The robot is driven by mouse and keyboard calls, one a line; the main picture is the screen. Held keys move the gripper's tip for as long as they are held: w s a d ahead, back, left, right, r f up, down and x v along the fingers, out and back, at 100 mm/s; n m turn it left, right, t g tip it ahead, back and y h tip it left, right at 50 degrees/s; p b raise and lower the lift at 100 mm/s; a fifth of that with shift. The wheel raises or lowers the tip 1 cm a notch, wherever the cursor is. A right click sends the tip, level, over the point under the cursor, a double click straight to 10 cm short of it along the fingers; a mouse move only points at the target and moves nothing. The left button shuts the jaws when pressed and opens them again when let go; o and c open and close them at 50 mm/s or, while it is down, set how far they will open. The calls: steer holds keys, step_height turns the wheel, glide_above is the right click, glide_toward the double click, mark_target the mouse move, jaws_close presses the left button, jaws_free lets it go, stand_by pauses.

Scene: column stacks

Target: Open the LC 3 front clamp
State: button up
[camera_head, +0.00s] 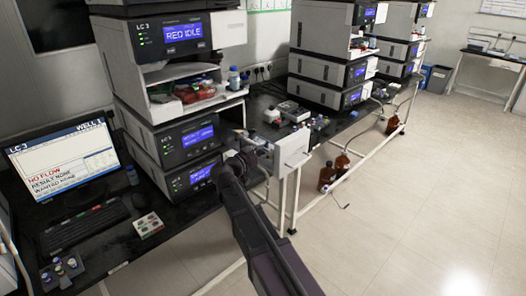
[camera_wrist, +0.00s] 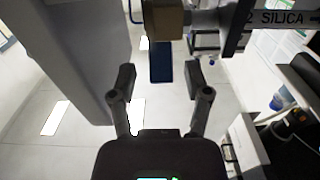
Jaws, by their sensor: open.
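The LC 3 stack (camera_head: 170,135) stands at the left in the head view, with lit blue displays. My gripper (camera_head: 243,150) is at the right side of its lower units, beside a white panel (camera_head: 292,152). A tan block (camera_wrist: 162,18) is beyond the fingertips at the top edge. I cannot tell surely which part is the front clamp; in the head view my arm hides much of that spot.
A large grey panel (camera_wrist: 62,55) is close on the left in the wrist view. A monitor (camera_head: 65,160) reads "NO FLOW". Bottles (camera_head: 327,177) stand on the floor by the white bench frame. The floor at the right is clear.

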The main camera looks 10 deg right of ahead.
steer(key=shift+a, duration=0.1)
steer(key=v, duration=1.1)
steer(key=shift+s+a, duration=0.3)
steer(key=shift+d, duration=0.1)
steer(key=s+d+f+n+g+y+p, duration=0.1)
steer(key=s+d+f+n+g+y, duration=0.15)
steer(key=d+f, duration=0.3)
steer(key=s+d+f+n+g+y+p, duration=0.1)
steer(key=s+d+f+n+g+y, duration=0.2)
steer(key=d, duration=0.4)
steer(key=s+d+f+n+g+y+p, duration=0.1)
steer(key=s+f+n+g+y, duration=0.1)
steer(key=s+y, duration=0.2)
steer(key=s+f+n+g+y+p, duration=0.2)
steer(key=s+y, duration=0.3)
steer(key=s, duration=0.3)
steer(key=shift+s+d+f+n+g, duration=0.25)
steer(key=shift+d+f+n+g, duration=0.15)
steer(key=shift+f+n+g, duration=0.2)
steer(key=shift+a, duration=0.1)
stand_by(0.7)
